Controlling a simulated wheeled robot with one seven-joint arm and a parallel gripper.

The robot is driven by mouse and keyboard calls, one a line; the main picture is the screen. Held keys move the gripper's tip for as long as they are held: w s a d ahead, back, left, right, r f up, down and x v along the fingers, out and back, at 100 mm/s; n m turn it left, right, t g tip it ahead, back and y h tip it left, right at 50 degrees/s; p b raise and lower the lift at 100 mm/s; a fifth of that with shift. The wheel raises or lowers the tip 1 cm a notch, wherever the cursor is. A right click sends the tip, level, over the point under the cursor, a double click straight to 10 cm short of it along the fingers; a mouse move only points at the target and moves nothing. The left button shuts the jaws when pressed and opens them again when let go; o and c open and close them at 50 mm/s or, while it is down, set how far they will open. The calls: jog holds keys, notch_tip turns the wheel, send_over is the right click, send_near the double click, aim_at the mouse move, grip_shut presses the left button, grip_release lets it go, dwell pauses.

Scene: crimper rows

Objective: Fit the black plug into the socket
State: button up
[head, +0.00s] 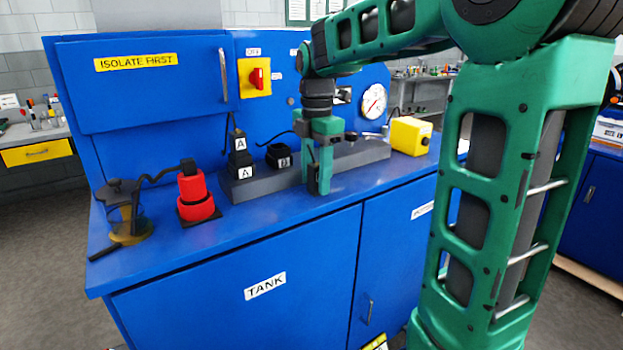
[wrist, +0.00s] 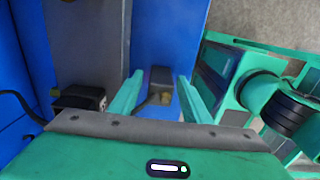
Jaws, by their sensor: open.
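My gripper (head: 319,180) is open and points down over the front part of the bench top. In the wrist view its two green fingers (wrist: 160,100) are spread, and a small dark plug-like block (wrist: 161,76) with a brass-coloured part shows below and between them. It looks apart from both fingers; the head view does not show it clearly. An open black socket (head: 278,157) with a white label stands on the grey rail, left of my gripper; it also shows in the wrist view (wrist: 80,98). Left of it a black plug (head: 239,143) marked A sits upright on a black base marked A.
The grey rail (head: 365,153) runs along the blue bench (head: 265,208). A red plug and socket (head: 196,195) and a lidded amber jar (head: 130,225) stand at the left. A yellow box (head: 410,136) stands at the right. The bench front is mostly clear.

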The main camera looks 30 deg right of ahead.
notch_tip(320, 180, up, 12)
jog(key=shift+f, duration=0.1)
jog(key=s+d+f+m, duration=0.4)
jog(key=s+f+m, duration=0.8)
jog(key=s+m, duration=0.2)
jog(key=shift+o, duration=0.5)
jog(key=s+f+m, duration=1)
jog(key=s+f, duration=0.1)
jog(key=s, duration=0.1)
jog(key=shift+s+a+m, duration=0.2)
jog(key=shift+m, duration=0.2)
notch_tip(320, 180, up, 21)
jog(key=n, duration=2.4)
send_over(316, 163)
jog(key=shift+s+r, duration=0.2)
jog(key=shift+w+n, duration=0.1)
jog(key=shift+n, duration=0.3)
jog(key=f, duration=1)
jog(key=shift+a+f, duration=0.2)
jog(key=shift+f, duration=0.1)
jog(key=shift+c, duration=0.6)
